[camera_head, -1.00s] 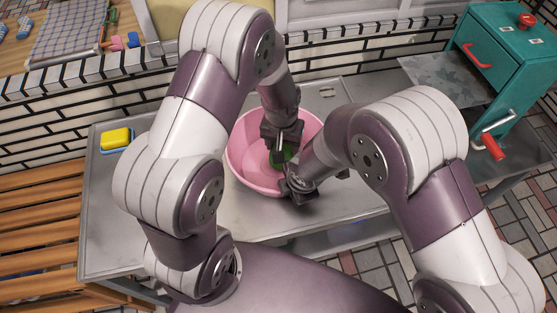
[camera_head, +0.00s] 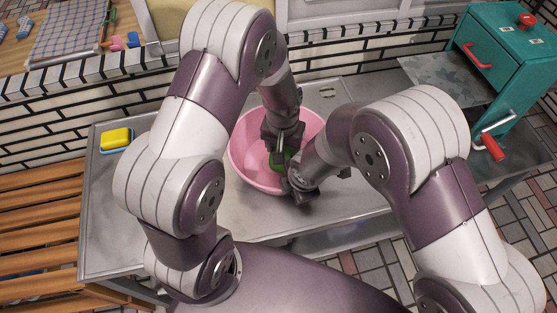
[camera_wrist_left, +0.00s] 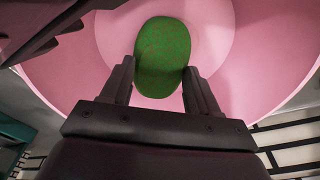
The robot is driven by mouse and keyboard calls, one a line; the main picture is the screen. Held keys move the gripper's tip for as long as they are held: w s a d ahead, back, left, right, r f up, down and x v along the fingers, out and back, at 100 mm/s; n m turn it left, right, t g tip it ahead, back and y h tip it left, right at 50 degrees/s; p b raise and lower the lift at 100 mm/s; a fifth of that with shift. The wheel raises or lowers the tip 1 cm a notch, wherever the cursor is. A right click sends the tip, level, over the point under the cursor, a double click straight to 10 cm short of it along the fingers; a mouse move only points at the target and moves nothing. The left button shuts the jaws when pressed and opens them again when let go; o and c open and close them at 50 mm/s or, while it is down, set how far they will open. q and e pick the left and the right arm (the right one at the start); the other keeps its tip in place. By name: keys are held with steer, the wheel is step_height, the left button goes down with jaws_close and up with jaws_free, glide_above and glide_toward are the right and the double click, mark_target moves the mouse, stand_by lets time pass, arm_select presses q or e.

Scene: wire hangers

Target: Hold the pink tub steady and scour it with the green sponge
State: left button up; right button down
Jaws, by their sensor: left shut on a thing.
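The pink tub (camera_head: 247,147) stands on the metal table in the head view, partly hidden behind both of my arms. Its pink inner wall (camera_wrist_left: 270,60) fills much of the left wrist view. My left gripper (camera_head: 280,150) reaches down inside the tub. Its two fingers (camera_wrist_left: 160,85) are shut on the green sponge (camera_wrist_left: 163,55), which lies against the tub's inside; a bit of the sponge (camera_head: 278,160) shows in the head view. My right gripper (camera_head: 300,193) is at the tub's near right rim; its fingers are mostly hidden, so I cannot tell its grip.
A yellow sponge (camera_head: 116,138) lies on a blue piece at the left end of the metal table (camera_head: 110,220). The table's left part is mostly clear.

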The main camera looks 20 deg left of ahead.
arm_select(q)
steer(key=shift+w+d+r, duration=0.15)
steer(key=shift+w+r, duration=0.1)
steer(key=shift+w, duration=0.1)
steer(key=shift+w+r, duration=0.1)
steer(key=shift+r, duration=0.15)
step_height(320, 180, up, 11)
steer(key=shift+s+r, duration=0.15)
steer(key=shift+s, duration=0.1)
stand_by(0.4)
step_height(320, 180, down, 12)
steer(key=shift+f, duration=0.1)
stand_by(0.5)
steer(key=shift+f, duration=0.1)
